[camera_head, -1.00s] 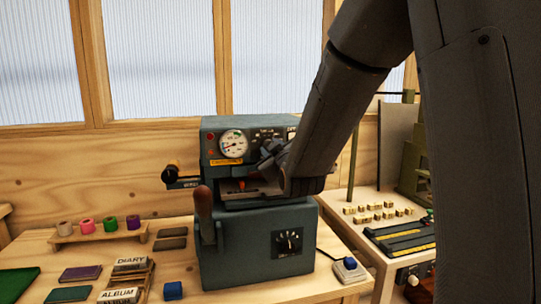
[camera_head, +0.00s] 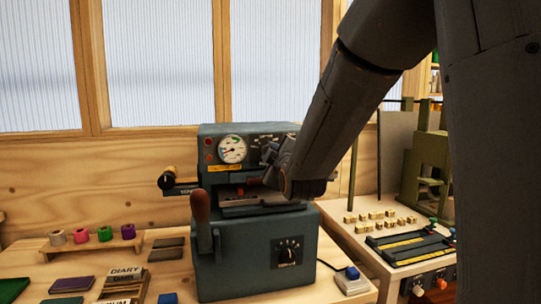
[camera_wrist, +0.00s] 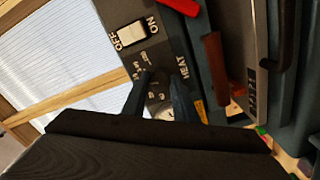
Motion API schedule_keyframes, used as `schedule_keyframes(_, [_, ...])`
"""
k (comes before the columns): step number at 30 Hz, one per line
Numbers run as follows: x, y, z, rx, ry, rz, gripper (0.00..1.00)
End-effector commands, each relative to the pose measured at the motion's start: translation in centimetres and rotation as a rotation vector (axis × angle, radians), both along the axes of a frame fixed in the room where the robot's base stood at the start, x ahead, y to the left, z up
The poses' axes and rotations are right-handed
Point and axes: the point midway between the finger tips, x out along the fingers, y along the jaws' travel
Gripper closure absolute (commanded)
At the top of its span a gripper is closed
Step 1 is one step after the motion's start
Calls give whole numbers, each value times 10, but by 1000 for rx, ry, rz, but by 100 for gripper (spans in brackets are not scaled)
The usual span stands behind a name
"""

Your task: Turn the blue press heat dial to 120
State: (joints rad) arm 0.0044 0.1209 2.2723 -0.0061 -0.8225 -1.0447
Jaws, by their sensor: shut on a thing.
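The blue press (camera_head: 238,262) stands on the bench with a round gauge (camera_head: 232,149) on its upper front panel. My gripper (camera_wrist: 161,78) is shut on the heat dial, one finger on either side. Small scale numbers show near the fingers, but they are too blurred to read, and the dial's pointer is hidden. In the head view my wrist covers the right part of the panel, including the dial.
An ON/OFF switch (camera_wrist: 132,34) sits close to my fingers. A lower dial (camera_head: 289,252) is on the press base, and a brown-handled lever (camera_head: 201,208) stands at its left. Foil rolls (camera_head: 104,234) stand on a rack at left. A green press (camera_head: 432,165) is at right.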

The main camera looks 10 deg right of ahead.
Motion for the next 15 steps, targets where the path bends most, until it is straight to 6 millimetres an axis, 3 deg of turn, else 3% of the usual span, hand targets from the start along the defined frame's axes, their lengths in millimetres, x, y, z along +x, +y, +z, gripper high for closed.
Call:
schedule_keyframes(8, [0, -1, 0, 1, 0, -1, 96])
schedule_keyframes(9, [0, -1, 0, 2, 0, -1, 67])
schedule_keyframes(11, [0, -1, 0, 2, 0, -1, 57])
schedule_keyframes(15, [0, 0, 0, 2, 0, -1, 55])
